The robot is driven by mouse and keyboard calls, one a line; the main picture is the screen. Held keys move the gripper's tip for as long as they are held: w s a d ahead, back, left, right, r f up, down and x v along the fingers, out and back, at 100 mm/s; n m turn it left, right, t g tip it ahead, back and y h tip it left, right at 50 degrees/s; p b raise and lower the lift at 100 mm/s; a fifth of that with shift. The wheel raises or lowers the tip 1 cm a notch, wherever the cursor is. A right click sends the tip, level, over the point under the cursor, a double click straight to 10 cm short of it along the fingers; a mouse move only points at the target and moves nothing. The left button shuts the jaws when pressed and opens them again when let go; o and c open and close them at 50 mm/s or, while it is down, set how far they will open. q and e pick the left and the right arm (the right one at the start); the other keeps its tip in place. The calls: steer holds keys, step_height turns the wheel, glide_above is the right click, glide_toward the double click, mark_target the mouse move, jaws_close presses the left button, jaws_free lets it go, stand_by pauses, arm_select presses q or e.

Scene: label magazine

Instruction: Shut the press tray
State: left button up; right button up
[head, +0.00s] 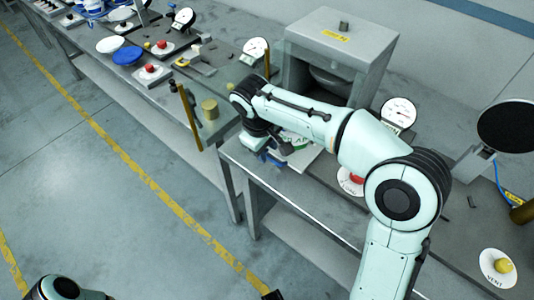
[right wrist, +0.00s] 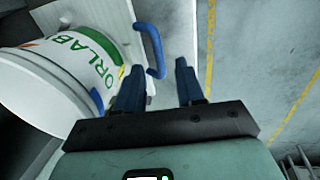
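The press (head: 340,50) is a grey box with an open front on the right bench. A pale tray (head: 304,160) sticks out in front of it, mostly hidden by my right arm; it also shows in the right wrist view (right wrist: 118,12). A white tub with a green label (right wrist: 85,60) is on the tray. A blue bar handle (right wrist: 152,45) stands at the tray's edge. My right gripper (right wrist: 157,68) is open, its fingertips either side of the handle's near end; I cannot tell whether they touch it.
A brass cylinder (head: 210,109) and red buttons (head: 150,69) are on the left bench. The floor (head: 75,190) in front is clear.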

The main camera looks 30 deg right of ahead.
steer(key=shift+w+d+f, duration=0.1)
steer(key=shift+f, duration=0.5)
steer(key=shift+w+d+f, duration=0.1)
steer(key=shift+f, duration=0.45)
arm_select(q)
steer(key=shift+f, duration=0.2)
arm_select(e)
jaws_close()
steer(key=w+d+p, duration=0.1)
steer(key=d+p, duration=0.1)
steer(key=d, duration=0.2)
steer(key=w+d+p, duration=0.2)
steer(key=d, duration=0.2)
steer(key=w+d+p, duration=0.1)
steer(key=w+d, duration=0.1)
steer(key=d, duration=0.2)
steer(key=shift+w+d+r+p, duration=0.1)
steer(key=shift+w+d+p, duration=0.05)
steer(key=shift+d+p, duration=0.25)
arm_select(q)
steer(key=w+r, duration=0.3)
steer(key=r, duration=0.4)
steer(key=shift+w, duration=0.35)
